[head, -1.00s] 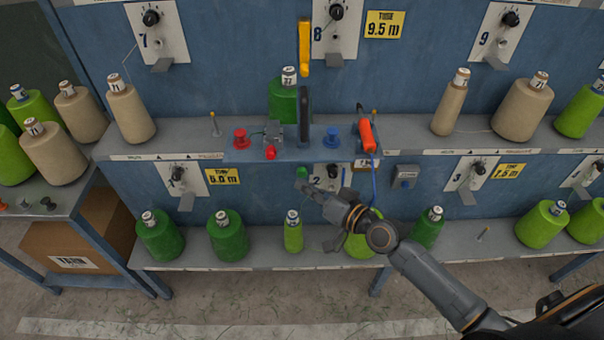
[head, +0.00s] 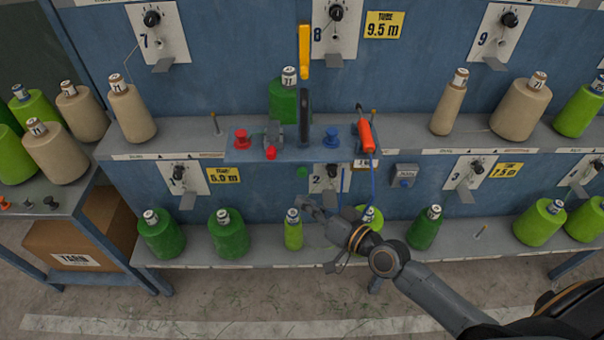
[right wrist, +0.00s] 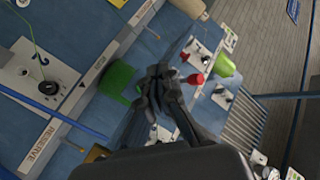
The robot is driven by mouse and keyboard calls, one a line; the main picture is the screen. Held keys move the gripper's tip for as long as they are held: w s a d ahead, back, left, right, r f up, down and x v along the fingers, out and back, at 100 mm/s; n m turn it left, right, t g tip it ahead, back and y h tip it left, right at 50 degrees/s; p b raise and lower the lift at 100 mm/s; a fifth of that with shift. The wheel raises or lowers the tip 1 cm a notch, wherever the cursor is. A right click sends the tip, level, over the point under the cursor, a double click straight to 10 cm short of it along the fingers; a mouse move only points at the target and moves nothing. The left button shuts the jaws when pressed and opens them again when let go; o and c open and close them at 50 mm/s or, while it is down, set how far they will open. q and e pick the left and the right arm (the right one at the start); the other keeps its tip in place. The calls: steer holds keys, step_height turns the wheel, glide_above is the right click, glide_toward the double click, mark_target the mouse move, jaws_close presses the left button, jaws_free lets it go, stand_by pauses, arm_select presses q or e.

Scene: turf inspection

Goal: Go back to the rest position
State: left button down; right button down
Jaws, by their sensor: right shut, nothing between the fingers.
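My right arm comes in from the lower right of the head view. Its gripper (head: 306,204) is shut and empty, low in front of the lower shelf, by the small light green cone (head: 293,234). The wrist partly hides another light green cone (head: 371,216). In the right wrist view the shut gripper fingers (right wrist: 153,75) show dark in the middle, with a dark green cone (right wrist: 118,82) behind them to the left. I cannot tell whether the gripper touches anything. My left gripper is not in view.
The blue rack's control shelf (head: 250,154) carries a red knob (head: 241,139), a blue knob (head: 331,138) and an orange-red handle (head: 366,136). Yarn cones line both shelves. A side table (head: 70,200) stands left, above a cardboard box (head: 72,262).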

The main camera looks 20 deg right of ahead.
stand_by(0.4)
steer(key=s+d+f+g+h, duration=0.2)
steer(key=s+d+f, duration=0.1)
steer(key=f, duration=0.7)
steer(key=s+d+f+g+h+b, duration=0.1)
steer(key=s+d+f+g+h, duration=0.15)
steer(key=f, duration=0.75)
steer(key=s+d+f+g+h, duration=0.1)
steer(key=s+d+f, duration=0.25)
steer(key=f, duration=0.75)
steer(key=s+f+n+g, duration=0.1)
steer(key=s+f+g, duration=0.1)
steer(key=s+f, duration=0.4)
steer(key=s+f+n+g+h, duration=0.1)
steer(key=s+f+g, duration=0.2)
steer(key=s+f, duration=0.4)
steer(key=s+f+n+g+h+b, duration=0.1)
steer(key=s+f, duration=0.6)
steer(key=s, duration=1.2)
steer(key=shift+a+n+g, duration=0.35)
steer(key=shift+n+g, duration=0.15)
steer(key=shift+g, duration=0.45)
steer(key=shift+h, duration=0.25)
